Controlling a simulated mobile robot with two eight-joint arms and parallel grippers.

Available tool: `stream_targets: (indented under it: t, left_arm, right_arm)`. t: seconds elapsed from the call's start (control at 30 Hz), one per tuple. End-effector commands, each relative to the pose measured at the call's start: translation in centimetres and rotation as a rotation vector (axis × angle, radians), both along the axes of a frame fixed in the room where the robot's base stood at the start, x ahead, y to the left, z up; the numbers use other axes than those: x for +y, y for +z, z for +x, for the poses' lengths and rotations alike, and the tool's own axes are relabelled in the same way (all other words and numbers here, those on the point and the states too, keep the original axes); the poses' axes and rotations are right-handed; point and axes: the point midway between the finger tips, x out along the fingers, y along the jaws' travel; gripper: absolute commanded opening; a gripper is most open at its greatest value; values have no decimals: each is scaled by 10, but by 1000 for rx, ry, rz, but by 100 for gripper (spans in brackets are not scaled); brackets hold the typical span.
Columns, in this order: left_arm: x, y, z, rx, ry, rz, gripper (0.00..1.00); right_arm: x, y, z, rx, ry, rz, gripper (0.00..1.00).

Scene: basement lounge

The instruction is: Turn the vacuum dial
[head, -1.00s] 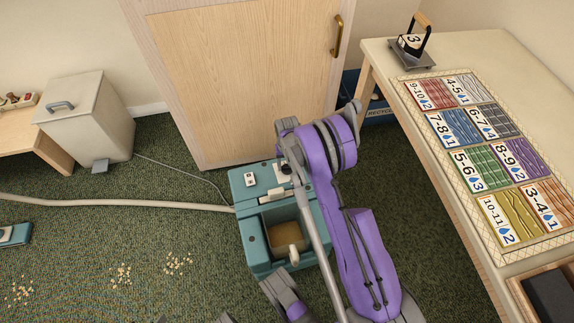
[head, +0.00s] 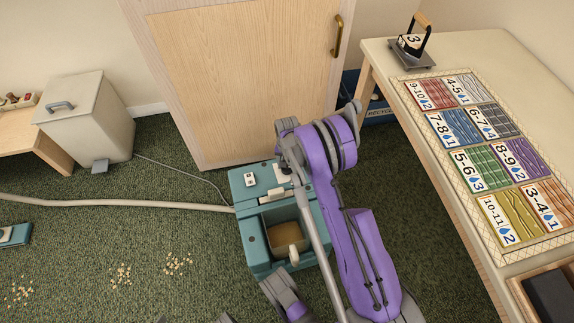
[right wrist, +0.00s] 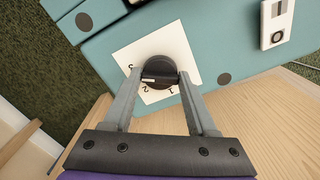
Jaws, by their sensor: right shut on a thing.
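The teal vacuum (head: 252,235) stands on the carpet in front of the wooden door, with its top open over a brown-filled bin. Its black round dial (right wrist: 158,66) sits on a white plate (right wrist: 128,55) marked 1, 2 and 3 in the right wrist view. The dial's bar has a pale mark at its left end, near the 2. My right gripper (right wrist: 160,77) is shut on the dial, with one finger on each side. In the head view my right arm hides most of the dial.
A table with a tile board (head: 405,100) stands at right. Crumbs (head: 120,275) lie on the carpet. A white switch (head: 250,180) is on the vacuum's top.

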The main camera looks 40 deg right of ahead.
Motion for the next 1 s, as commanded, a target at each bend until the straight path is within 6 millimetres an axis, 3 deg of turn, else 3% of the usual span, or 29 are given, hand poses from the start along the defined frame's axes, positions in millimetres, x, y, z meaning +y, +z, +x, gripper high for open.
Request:
stream_targets:
  t: [0.17,0.2,0.33,0.73,1.0]
  left_arm:
    - [0,0,0,0,0,0,50]
    - [0,0,0,0,0,0,50]
    - [0,0,0,0,0,0,50]
    - [0,2,0,0,0,0,50]
    - [0,14,-3,0,0,0,50]
  right_arm:
    - [0,0,0,-1,-1,1,2]
    - [0,0,0,-1,-1,1,65]
    - [0,0,0,0,-1,0,88]
    - [0,8,0,0,0,0,88]
    - [0,60,-1,-1,-1,1,88]
